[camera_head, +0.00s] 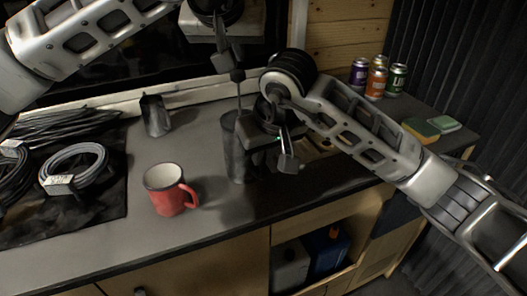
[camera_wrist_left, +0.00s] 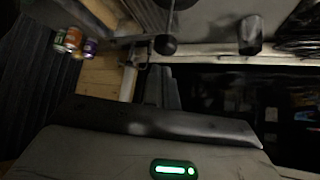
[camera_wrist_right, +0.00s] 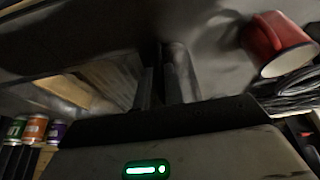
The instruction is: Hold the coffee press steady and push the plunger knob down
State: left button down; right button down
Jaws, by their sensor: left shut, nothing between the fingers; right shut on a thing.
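The coffee press (camera_head: 233,150) is a grey cylinder standing upright on the counter. A thin plunger rod rises from it to a dark knob (camera_head: 237,75), clearly raised above the body. My left gripper (camera_head: 222,58) is shut and empty, pointing down by the knob; I cannot tell whether it touches. In the left wrist view the round knob (camera_wrist_left: 165,44) shows just beyond the fingertips. My right gripper (camera_head: 262,140) is shut on the coffee press from its right side. In the right wrist view the press (camera_wrist_right: 180,70) is at the fingers, which hide the gripped part.
A red mug (camera_head: 168,190) stands left of the press near the front edge. A dark metal pitcher (camera_head: 155,115) stands behind it. Coiled cables (camera_head: 73,168) lie on a dark mat at left. Several cans (camera_head: 375,82) and a sponge (camera_head: 421,129) are at the right.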

pick_arm(q)
jog(key=shift+f, duration=0.15)
jog(key=shift+f, duration=3.6)
jog(key=shift+r, duration=2.6)
pick_arm(e)
jog(key=c, duration=1.4)
grip_release()
